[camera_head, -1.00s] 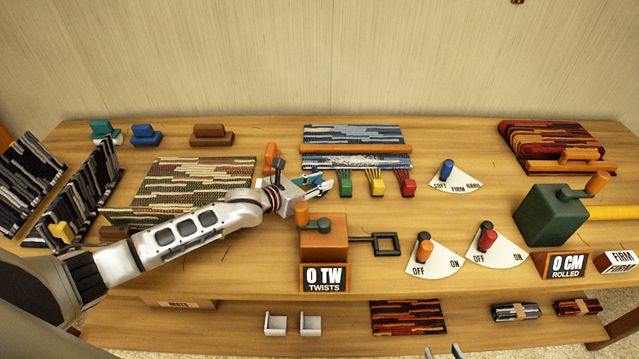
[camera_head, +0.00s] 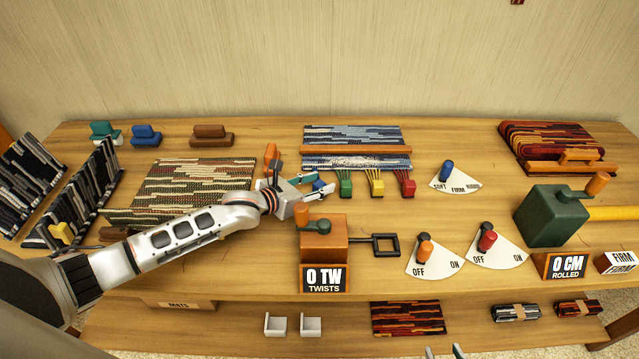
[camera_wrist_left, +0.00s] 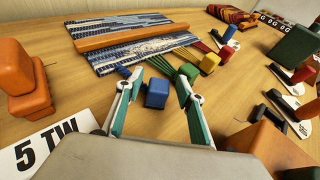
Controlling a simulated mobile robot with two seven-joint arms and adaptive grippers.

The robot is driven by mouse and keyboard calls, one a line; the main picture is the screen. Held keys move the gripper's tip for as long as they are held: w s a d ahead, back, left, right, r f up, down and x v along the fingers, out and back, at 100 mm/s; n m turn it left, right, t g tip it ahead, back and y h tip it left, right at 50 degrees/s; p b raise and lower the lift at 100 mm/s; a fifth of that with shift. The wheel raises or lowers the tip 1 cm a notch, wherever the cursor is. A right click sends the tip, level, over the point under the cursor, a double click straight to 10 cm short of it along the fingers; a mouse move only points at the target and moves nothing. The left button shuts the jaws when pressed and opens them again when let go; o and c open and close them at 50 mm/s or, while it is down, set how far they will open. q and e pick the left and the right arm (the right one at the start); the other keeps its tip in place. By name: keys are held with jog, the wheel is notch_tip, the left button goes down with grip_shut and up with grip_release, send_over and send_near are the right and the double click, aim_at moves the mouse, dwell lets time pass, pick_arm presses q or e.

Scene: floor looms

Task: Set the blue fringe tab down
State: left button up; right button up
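The blue fringe tab (camera_wrist_left: 157,93) is a small blue block on the table at the near left end of the row of tabs. In the left wrist view it lies between the spread teal fingers of my left gripper (camera_wrist_left: 157,105), with gaps on both sides. Yellow (camera_head: 377,187) and red (camera_head: 408,187) tabs follow to the right. Only two fingertips of my right gripper (camera_head: 443,352) show, apart, at the bottom edge.
The blue-grey rug (camera_head: 356,135) with an orange bar lies behind the tabs. An orange crank box (camera_head: 324,240) with a "0 TW" sign stands in front of my left gripper. Two dial levers stand to its right. A green box (camera_head: 551,215) stands at the right.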

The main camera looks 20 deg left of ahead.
pick_arm(q)
jog(key=v, duration=0.6)
jog(key=shift+s+a+r, duration=0.1)
jog(key=shift+s+a, duration=0.1)
jog(key=shift+s, duration=0.15)
